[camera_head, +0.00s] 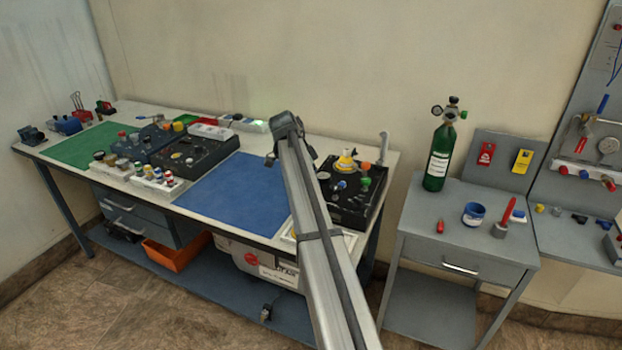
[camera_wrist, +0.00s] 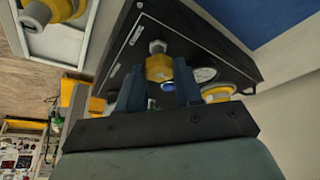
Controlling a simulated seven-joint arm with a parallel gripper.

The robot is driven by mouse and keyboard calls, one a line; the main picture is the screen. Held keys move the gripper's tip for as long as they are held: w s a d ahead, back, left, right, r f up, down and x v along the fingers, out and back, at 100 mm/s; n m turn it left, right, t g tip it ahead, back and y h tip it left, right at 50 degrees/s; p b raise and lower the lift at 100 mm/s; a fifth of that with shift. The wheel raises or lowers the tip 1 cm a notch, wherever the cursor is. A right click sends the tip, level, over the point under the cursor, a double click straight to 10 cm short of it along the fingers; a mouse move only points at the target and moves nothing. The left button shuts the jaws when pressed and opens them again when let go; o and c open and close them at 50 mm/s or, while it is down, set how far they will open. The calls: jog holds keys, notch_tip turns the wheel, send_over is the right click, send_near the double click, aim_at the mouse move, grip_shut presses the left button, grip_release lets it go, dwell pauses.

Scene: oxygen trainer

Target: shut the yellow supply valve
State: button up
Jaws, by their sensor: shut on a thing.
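In the wrist view my gripper (camera_wrist: 160,88) reaches over this dark panel (camera_wrist: 125,60). Its two blue-grey fingers are shut on a yellow valve knob (camera_wrist: 158,68), one finger on each side. A silver fitting (camera_wrist: 157,47) sits just beyond the knob. I cannot read how far the knob is turned. In the head view my arm hides part of the panel, and I cannot make out the fingertips.
Another yellow knob (camera_wrist: 218,93) and a round gauge (camera_wrist: 204,74) sit close to the right finger. A blue mat (camera_head: 235,193) lies clear left of my arm. A green cylinder (camera_head: 440,155) stands on the grey side table (camera_head: 415,215) to the right.

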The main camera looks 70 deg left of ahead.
jog(key=o, duration=1)
jog(key=shift+o, duration=0.2)
jog(key=shift+r, duration=0.1)
jog(key=v, duration=1.3)
jog(key=shift+s+r, duration=0.25)
